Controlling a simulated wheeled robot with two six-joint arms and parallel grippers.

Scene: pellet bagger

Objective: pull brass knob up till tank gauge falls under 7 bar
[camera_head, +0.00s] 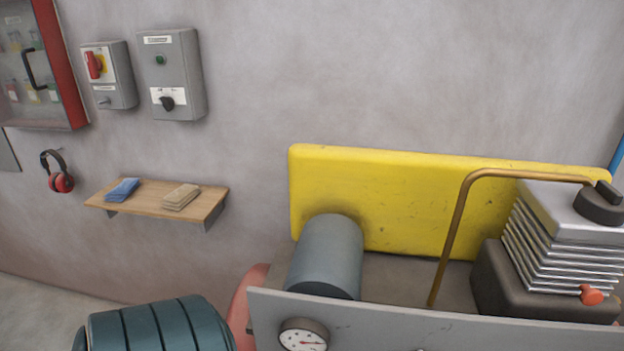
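A round white gauge (303,336) with a red needle sits at the bottom edge, in front of the grey panel (420,325). It is partly cut off, and its figures are too small to read. I cannot tell whether it is the tank gauge. No brass knob can be made out. A brass-coloured pipe (457,220) rises behind the panel and bends right to the finned compressor head (560,245). Neither of my grippers is in view.
A yellow guard plate (400,200) stands behind a grey motor cylinder (328,255). A teal ribbed object (155,328) is at the lower left.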

